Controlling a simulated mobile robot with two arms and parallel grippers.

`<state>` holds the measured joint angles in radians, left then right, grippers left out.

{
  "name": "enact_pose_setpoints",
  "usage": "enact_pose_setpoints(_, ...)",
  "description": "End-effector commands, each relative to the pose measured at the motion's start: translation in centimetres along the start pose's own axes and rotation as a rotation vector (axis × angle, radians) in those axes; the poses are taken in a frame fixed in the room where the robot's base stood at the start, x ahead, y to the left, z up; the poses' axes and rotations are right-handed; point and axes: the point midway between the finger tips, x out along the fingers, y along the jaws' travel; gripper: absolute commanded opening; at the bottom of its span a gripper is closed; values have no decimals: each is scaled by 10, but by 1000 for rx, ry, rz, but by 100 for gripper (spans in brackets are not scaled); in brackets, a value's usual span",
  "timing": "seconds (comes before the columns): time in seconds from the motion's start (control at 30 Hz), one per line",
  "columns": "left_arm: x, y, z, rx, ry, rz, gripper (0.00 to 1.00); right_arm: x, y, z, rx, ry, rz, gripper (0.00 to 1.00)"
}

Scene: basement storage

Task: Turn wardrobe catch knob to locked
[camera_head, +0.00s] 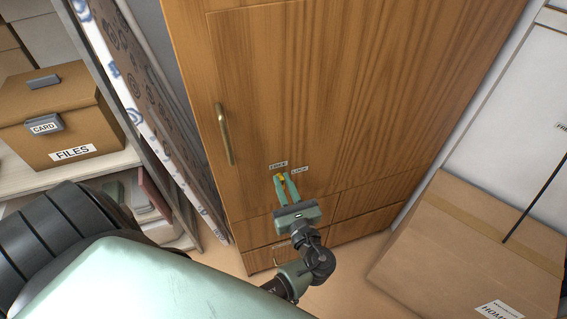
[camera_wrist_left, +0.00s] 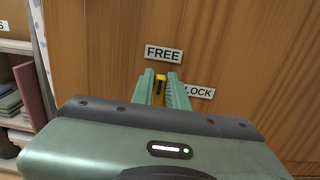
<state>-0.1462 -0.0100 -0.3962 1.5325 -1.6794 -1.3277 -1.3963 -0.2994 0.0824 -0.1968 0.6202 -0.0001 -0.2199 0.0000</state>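A small yellow catch knob (camera_wrist_left: 160,86) sits on the brown wooden wardrobe door (camera_head: 270,90). In the wrist view a FREE label (camera_wrist_left: 164,54) is above the knob and a LOCK label (camera_wrist_left: 198,91) is to its right. The knob's long side points roughly up toward FREE. My left gripper (camera_head: 284,178) is at the door with its green fingers apart, one on either side of the knob. Whether either finger touches the knob is hard to tell. The lower part of the knob is hidden by the gripper. My right gripper is not in view.
A brass handle (camera_head: 224,134) is on the door, up and left of the knob. Drawers are below. A large cardboard box (camera_head: 470,250) stands at the right. A shelf with a FILES box (camera_head: 62,118) is at the left.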

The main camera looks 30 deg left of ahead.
Motion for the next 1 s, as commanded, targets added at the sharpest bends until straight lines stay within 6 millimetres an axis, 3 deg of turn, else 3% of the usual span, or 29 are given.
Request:
enact_pose_setpoints(0.27, 0, -1, 1, 38, 1, -1, 0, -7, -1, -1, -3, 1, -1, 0)
enact_pose_setpoints(0.47, 0, -3, 4, 142, 1, -1, 0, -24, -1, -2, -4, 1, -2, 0)
enact_pose_setpoints(1.0, 0, -11, 0, 635, 1, -1, 0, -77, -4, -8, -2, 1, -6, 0)
